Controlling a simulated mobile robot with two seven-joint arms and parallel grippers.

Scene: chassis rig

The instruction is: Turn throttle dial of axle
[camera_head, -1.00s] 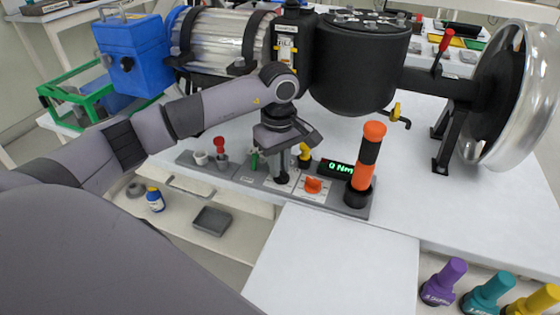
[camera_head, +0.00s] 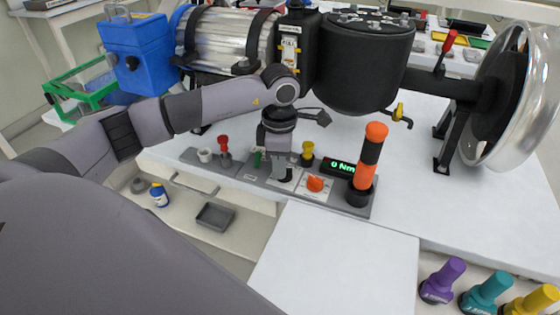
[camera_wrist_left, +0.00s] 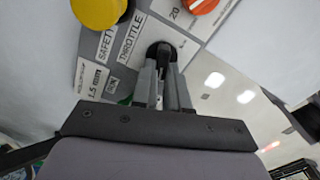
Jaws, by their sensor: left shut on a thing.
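The throttle dial (camera_wrist_left: 160,48) is a small black knob on a grey control panel (camera_head: 240,172), beside a label reading THROTTLE (camera_wrist_left: 131,40) in the left wrist view. My left gripper (camera_wrist_left: 166,70) points down over it, with its fingers closed on the knob. In the head view my left gripper (camera_head: 281,172) stands upright at the dial and mostly covers it. The black axle assembly (camera_head: 365,60) with a large silver wheel (camera_head: 510,95) stands behind the panel. My right gripper is not in view.
Close around the dial are an orange knob (camera_head: 316,184), a yellow button (camera_head: 307,150), a green switch (camera_head: 258,158) and a red-topped lever (camera_head: 224,145). A tall orange-and-black handle (camera_head: 369,155) stands beside the display (camera_head: 342,168) at the right end. The white tabletop (camera_head: 335,260) in front is clear.

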